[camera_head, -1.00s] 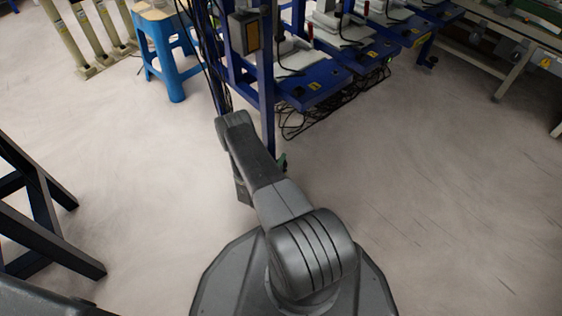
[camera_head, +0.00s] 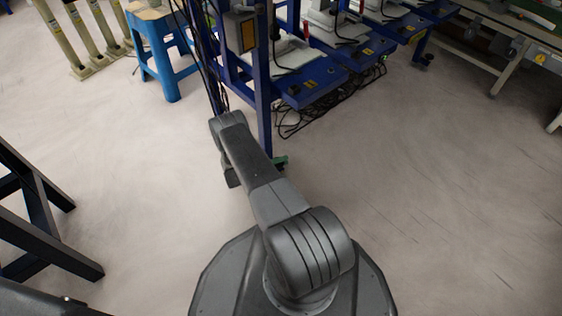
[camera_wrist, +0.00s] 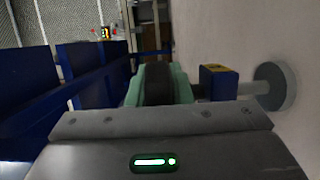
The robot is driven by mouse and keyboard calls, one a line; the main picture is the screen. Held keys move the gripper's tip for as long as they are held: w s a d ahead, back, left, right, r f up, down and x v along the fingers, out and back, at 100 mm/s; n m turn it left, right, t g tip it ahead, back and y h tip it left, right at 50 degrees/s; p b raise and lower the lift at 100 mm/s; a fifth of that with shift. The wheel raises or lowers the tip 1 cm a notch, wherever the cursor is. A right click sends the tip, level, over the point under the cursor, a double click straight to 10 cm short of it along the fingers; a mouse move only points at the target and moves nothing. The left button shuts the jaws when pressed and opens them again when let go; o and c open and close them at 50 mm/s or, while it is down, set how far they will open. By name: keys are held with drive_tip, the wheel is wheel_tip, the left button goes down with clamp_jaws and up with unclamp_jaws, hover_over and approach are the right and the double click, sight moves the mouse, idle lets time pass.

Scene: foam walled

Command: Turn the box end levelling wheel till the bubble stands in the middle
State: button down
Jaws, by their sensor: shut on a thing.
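In the wrist view, pale green jaw parts (camera_wrist: 180,86) of my gripper (camera_wrist: 158,85) stand on both sides of a dark rounded piece, which looks like the levelling wheel (camera_wrist: 158,82). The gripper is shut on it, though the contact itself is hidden. Just right of it is a blue block with a yellow top (camera_wrist: 218,72), then a grey stem and a round grey foot (camera_wrist: 274,87) against the floor. In the head view, a bit of green (camera_head: 279,162) shows beside my arm near the bottom of a blue post (camera_head: 264,100). I cannot make out a bubble.
The blue bench (camera_head: 318,82) holds white devices, with loose black cables (camera_head: 330,110) beneath. A blue stool (camera_head: 160,55) stands back left, a dark frame (camera_head: 45,215) at left. Open floor (camera_head: 440,190) lies to the right.

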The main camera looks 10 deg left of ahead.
drive_tip(key=shift+s+d+m+g+h, duration=0.1)
drive_tip(key=shift+m+g+h, duration=0.2)
drive_tip(key=shift+g, duration=0.3)
drive_tip(key=c, duration=1.6)
unclamp_jaws()
drive_tip(key=p+v, duration=0.1)
drive_tip(key=v, duration=1.2)
drive_tip(key=shift+s+a, duration=0.2)
drive_tip(key=shift+a, duration=0.1)
